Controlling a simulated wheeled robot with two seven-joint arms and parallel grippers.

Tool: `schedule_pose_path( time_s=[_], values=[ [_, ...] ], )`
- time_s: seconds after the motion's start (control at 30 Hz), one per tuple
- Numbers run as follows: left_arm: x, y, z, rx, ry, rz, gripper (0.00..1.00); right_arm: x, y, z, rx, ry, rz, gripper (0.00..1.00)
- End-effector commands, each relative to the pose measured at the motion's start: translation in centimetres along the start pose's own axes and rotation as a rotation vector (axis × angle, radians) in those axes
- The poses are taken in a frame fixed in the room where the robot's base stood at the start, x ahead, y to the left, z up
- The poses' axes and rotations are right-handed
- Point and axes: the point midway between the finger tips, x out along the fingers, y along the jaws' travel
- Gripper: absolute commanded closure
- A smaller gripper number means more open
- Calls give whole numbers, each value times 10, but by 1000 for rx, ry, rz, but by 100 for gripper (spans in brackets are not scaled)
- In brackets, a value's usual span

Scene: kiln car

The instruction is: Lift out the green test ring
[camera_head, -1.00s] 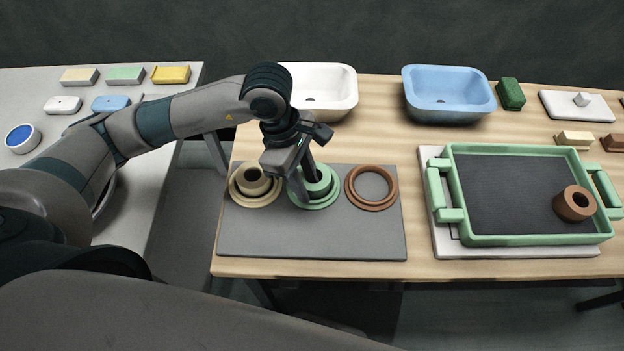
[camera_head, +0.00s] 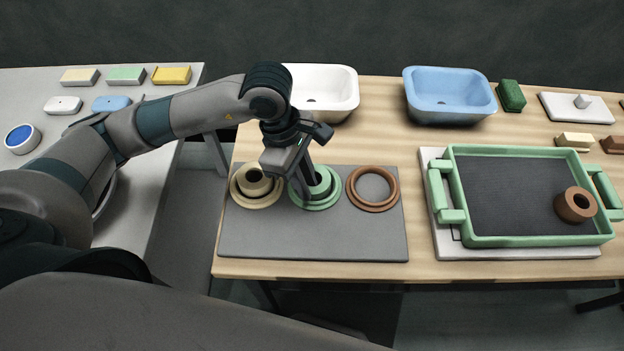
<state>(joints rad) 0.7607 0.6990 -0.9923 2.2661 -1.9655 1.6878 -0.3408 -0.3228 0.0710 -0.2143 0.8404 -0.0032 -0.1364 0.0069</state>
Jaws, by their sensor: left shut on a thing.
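The green test ring (camera_head: 324,183) is a short thick-walled hollow cylinder. It stands upright in the green round seat (camera_head: 327,204), the middle one of three on the grey mat. My left gripper (camera_head: 305,188) points down at the ring's left side and is shut on its wall. The fingers hide the ring's left part. I cannot tell any gap between the ring and its seat. My right gripper is not in view.
A cream ring (camera_head: 254,176) stands in a cream seat to the left, close to my gripper. The brown seat (camera_head: 372,208) to the right is empty. A brown ring (camera_head: 569,212) lies in the green-rimmed tray (camera_head: 520,241). The front of the grey mat (camera_head: 310,242) is clear.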

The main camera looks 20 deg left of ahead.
Motion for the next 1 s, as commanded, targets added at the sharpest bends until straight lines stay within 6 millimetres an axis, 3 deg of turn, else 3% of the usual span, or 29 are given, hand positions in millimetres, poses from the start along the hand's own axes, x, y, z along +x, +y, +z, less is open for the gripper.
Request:
schedule_pose_path(
  time_s=[0.03,1.0],
  values=[
    [8,-3,-2,4,0,-9,100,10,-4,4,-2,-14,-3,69],
    [-1,-4,1,6,-1,-10,100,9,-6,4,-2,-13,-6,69]
  ],
)
